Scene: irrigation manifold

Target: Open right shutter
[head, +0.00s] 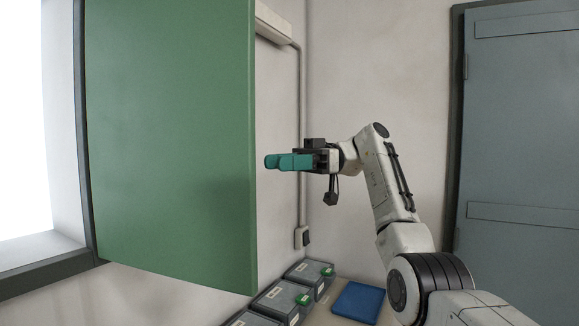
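The green right shutter (170,140) fills the left of the head view as a tall plain panel. It hangs beside the dark window frame (84,150) and stands swung away from the bright window opening, which is uncovered at the far left. My gripper (272,161), with teal fingers, is just right of the shutter's free edge, about mid-height. The fingers point left, and a narrow strip of wall shows between them and the edge. I see nothing held. The fingers overlap in this view, so any gap between them is hidden. No handle shows on this face.
Grey lidded boxes (310,272) with green latches stand below along the wall, beside a blue flat item (359,301). A conduit (301,140) runs down to a wall socket (302,237). A grey-blue door (520,140) is at the right.

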